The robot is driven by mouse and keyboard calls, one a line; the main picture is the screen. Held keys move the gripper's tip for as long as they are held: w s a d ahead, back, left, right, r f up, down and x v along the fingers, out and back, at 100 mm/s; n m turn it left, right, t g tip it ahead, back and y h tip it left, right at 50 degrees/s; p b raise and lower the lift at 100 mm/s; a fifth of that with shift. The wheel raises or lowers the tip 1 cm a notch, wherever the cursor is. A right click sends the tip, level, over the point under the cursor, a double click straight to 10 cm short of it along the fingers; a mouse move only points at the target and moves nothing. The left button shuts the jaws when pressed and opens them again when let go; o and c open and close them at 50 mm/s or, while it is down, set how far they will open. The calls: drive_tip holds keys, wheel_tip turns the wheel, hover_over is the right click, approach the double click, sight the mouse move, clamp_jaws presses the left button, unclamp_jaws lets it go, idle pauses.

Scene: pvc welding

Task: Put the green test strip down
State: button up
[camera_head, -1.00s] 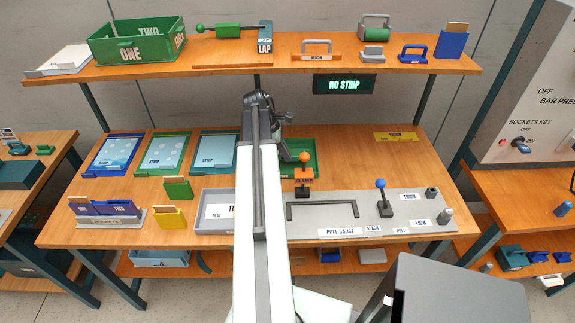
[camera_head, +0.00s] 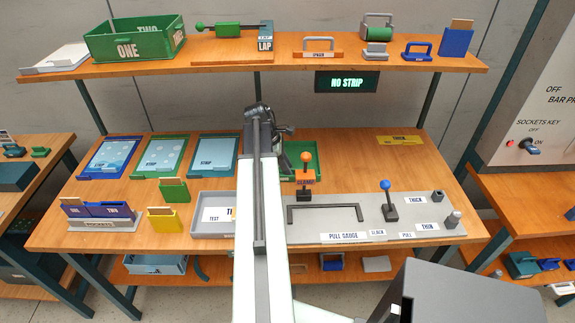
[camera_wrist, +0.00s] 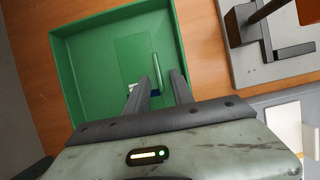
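A green tray (camera_wrist: 84,62) lies under my gripper (camera_wrist: 160,77) in the wrist view. In the head view the tray (camera_head: 318,160) is partly hidden behind my arm. A thin light green strip (camera_wrist: 156,70) shows between the fingertips, over the tray floor, with a dark blue bit near its lower end and a small white bit to its left. A flat, darker green rectangle (camera_wrist: 131,48) lies beside it on the tray floor. The fingers stand apart, with a visible gap on either side of the strip. Whether the strip rests on the floor is hard to tell.
A grey pull gauge board (camera_head: 375,229) with orange-knobbed and blue-knobbed levers stands right of the tray. Blue, green and light-blue strip trays (camera_head: 165,157) lie to the left. A shelf (camera_head: 230,67) and a "NO STRIP" display (camera_head: 347,82) are above.

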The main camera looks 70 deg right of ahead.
drive_tip(key=p+v, duration=0.7)
drive_tip(key=shift+r, duration=0.4)
drive_tip(key=shift+w, duration=0.1)
